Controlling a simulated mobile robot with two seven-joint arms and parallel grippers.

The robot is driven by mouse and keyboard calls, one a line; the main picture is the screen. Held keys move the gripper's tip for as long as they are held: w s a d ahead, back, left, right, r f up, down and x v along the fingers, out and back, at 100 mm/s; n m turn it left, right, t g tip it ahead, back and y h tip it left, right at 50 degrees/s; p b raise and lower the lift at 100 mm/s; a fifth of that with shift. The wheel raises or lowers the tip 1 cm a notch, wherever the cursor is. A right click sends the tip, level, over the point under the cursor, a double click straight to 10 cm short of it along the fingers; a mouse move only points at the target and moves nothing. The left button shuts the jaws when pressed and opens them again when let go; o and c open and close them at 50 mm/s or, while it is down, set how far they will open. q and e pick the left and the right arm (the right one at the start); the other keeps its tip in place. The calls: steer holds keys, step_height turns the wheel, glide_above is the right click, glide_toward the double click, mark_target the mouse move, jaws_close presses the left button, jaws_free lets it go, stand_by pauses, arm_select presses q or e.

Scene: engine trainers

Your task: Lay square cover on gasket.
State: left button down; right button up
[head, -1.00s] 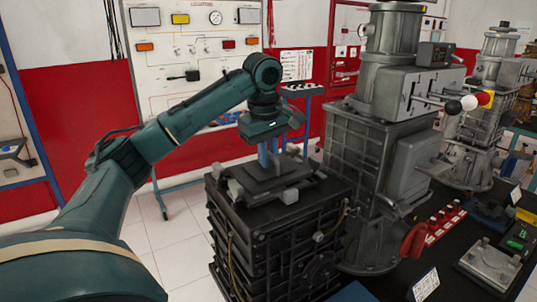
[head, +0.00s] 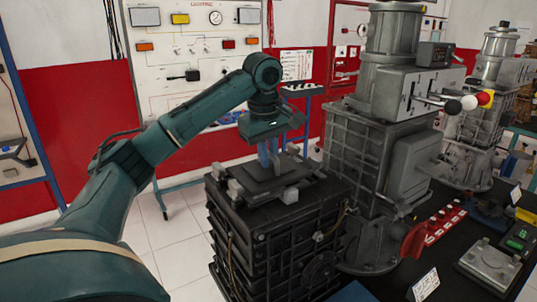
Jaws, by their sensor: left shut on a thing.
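The square cover (head: 258,181) is a dark flat plate on top of the black ribbed engine block (head: 262,240). My left gripper (head: 269,158) points down over the cover, its blue fingers shut on the cover's raised middle part. The cover lies flat, low over the block's top, between light grey corner blocks. I cannot tell a separate gasket under it, nor whether cover and surface touch. My right gripper is not in view.
A tall grey machine (head: 385,130) with levers stands close to the right of the block. A red tray (head: 436,227) and a grey metal plate (head: 488,262) lie on the black bench at the right. A white panel board (head: 195,60) stands behind.

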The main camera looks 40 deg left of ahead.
arm_select(q)
steer(key=shift+f, duration=0.8)
stand_by(0.5)
steer(key=c, duration=1.4)
jaws_free()
steer(key=shift+f, duration=0.1)
steer(key=shift+o, duration=0.2)
step_height(320, 180, up, 13)
steer(key=s, duration=0.2)
steer(key=shift+d, duration=0.4)
steer(key=shift+s, duration=0.1)
